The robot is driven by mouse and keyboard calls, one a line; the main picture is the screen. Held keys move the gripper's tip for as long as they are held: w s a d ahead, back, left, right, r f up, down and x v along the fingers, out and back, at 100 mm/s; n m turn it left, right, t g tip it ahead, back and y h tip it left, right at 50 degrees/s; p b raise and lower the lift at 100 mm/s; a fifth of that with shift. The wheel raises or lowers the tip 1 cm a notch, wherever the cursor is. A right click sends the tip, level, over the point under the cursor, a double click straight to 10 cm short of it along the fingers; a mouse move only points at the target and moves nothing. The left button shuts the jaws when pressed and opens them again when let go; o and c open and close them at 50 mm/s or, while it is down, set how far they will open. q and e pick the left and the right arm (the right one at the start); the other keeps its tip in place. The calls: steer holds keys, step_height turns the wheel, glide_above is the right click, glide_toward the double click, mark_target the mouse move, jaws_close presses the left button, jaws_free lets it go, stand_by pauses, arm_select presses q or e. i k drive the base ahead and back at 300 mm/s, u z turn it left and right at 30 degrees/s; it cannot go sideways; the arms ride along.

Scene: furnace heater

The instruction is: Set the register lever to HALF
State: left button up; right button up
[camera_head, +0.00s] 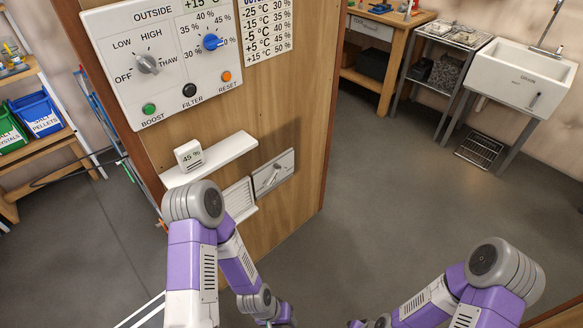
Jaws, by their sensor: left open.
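The register lever (272,178) is a small grey handle on a pale metal plate (287,163), low on the wooden cabinet. It slants across the plate; its position marks are too small to read. A white slatted vent (239,198) sits just left of the plate. My left gripper (281,321) is at the bottom edge, below and apart from the lever, mostly cut off by the frame, open with nothing visible in it. My right arm comes in at the lower right; its gripper is out of frame.
A control panel (173,84) with dials and buttons is above. A white shelf (225,157) holding a small 45 % display (188,155) juts out above the vent. The grey floor (375,205) right of the cabinet is clear. A sink (522,78) stands at the back right.

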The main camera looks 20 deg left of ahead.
mark_target(277, 166)
steer(key=u, duration=0.5)
steer(key=i, duration=0.95)
steer(key=u, duration=0.75)
